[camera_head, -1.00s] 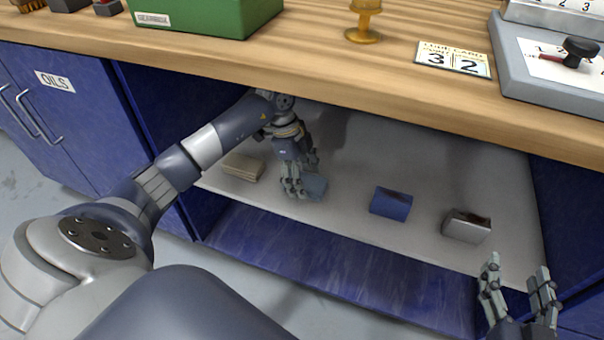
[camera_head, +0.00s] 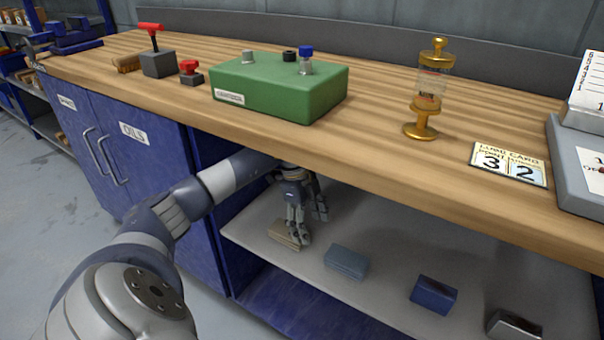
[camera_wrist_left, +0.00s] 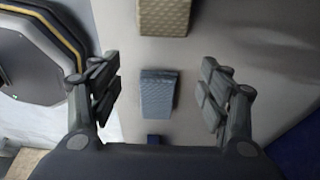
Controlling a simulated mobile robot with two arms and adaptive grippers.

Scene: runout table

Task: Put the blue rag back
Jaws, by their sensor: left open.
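The blue rag (camera_head: 346,261) is a folded grey-blue cloth lying flat on the grey shelf (camera_head: 390,242) under the bench. It also shows in the left wrist view (camera_wrist_left: 157,93), centred between the fingers and beyond them. My left gripper (camera_head: 309,228) is open and empty. In the head view it is above the shelf, left of the blue rag and in front of part of a beige folded rag (camera_head: 283,235). The fingers stand wide apart in the left wrist view (camera_wrist_left: 158,72). My right gripper is out of view.
A dark blue box (camera_head: 433,295) and a silver-grey box (camera_head: 514,326) stand right of the rag. The wooden bench top (camera_head: 380,150) overhangs the shelf. A blue cabinet (camera_head: 140,155) bounds it at left. Bare shelf lies between the objects.

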